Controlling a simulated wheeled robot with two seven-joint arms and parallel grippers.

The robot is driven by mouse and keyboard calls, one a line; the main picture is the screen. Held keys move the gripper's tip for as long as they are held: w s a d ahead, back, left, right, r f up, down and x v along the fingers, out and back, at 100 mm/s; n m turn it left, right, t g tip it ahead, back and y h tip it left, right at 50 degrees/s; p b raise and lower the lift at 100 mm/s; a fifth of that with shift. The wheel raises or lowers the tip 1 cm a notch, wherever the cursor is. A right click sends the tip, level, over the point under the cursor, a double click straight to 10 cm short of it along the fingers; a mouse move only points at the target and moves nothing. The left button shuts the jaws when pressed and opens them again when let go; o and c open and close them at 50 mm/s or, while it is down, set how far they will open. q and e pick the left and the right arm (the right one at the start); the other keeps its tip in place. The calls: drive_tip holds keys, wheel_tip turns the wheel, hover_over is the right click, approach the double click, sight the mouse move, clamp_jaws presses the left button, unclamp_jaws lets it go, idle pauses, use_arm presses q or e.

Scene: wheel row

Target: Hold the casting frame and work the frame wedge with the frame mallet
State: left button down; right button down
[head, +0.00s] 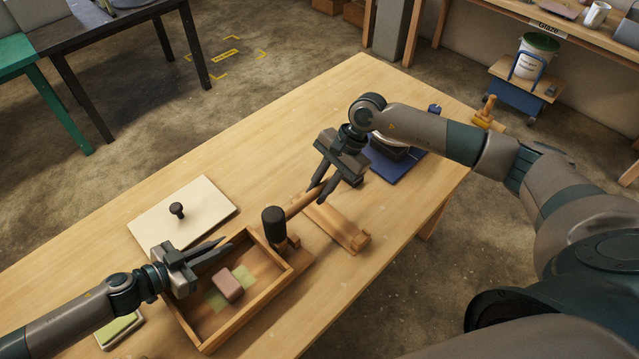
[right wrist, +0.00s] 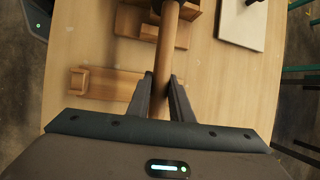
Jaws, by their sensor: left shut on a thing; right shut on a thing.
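The casting frame (head: 252,307) is an open wooden box on the table. My left gripper (head: 225,246) is shut on its far left wall. The frame mallet has a black cylindrical head (head: 274,222) and a wooden handle (head: 299,203). My right gripper (head: 316,190) is shut on the handle, which also shows in the right wrist view (right wrist: 166,50). The mallet head stands over the frame's right corner. Small wooden pieces (head: 291,243) sit there, partly hidden by the head; I cannot tell clearly which is the frame wedge, or whether the mallet touches it.
A pinkish block (head: 228,287) lies inside the frame over a green patch. A wooden rest (head: 338,226) lies right of the mallet. A cream board with a dark knob (head: 177,209) lies behind the frame. A blue mat (head: 398,166) is at the far right. The near table edge is clear.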

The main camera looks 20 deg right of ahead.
drive_tip(key=shift+r, duration=4.55)
use_arm(q)
drive_tip(key=c, duration=2.5)
unclamp_jaws()
drive_tip(key=o, duration=0.7)
drive_tip(key=shift+o, duration=0.2)
